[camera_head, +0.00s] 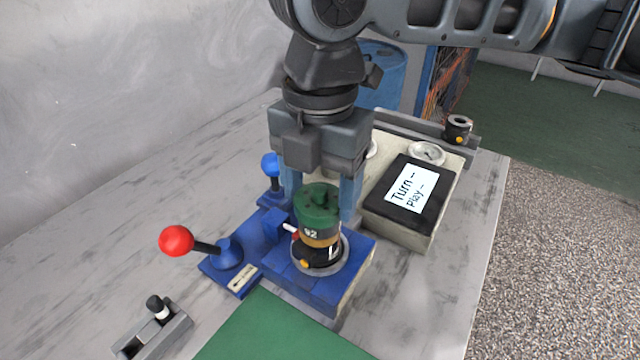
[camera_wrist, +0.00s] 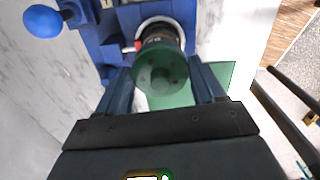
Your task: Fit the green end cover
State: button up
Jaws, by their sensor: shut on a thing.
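The green end cover (camera_head: 319,197) is a dark green round cap at the top of the motor stack, between the fingers of my gripper (camera_head: 321,207). My gripper points down and is shut on it. In the wrist view, the cover (camera_wrist: 160,76) shows face-on between the two fingers (camera_wrist: 160,68). Below it, the motor body (camera_head: 318,249) has a dark band marked "92", a brass-coloured ring and a black base. It stands upright in a pale ring on the blue fixture (camera_head: 318,288). I cannot tell whether the cover sits flush on the body.
A red-knobbed lever (camera_head: 177,241) stands left of the fixture, and a blue-knobbed lever (camera_head: 270,165) behind it. A box with a "Turn - Play" screen (camera_head: 411,190) stands close on the right. A grey holder (camera_head: 155,325) and green mat (camera_head: 275,330) lie in front.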

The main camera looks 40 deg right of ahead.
aim_at(320, 188)
jog(key=shift+f, duration=0.45)
dwell(0.4)
jog(key=o, duration=1.4)
jog(key=shift+c, duration=0.2)
jog(key=shift+o, duration=0.2)
jog(key=shift+r, duration=0.15)
jog(key=shift+r+p, duration=2.45)
jog(key=shift+r, duration=0.15)
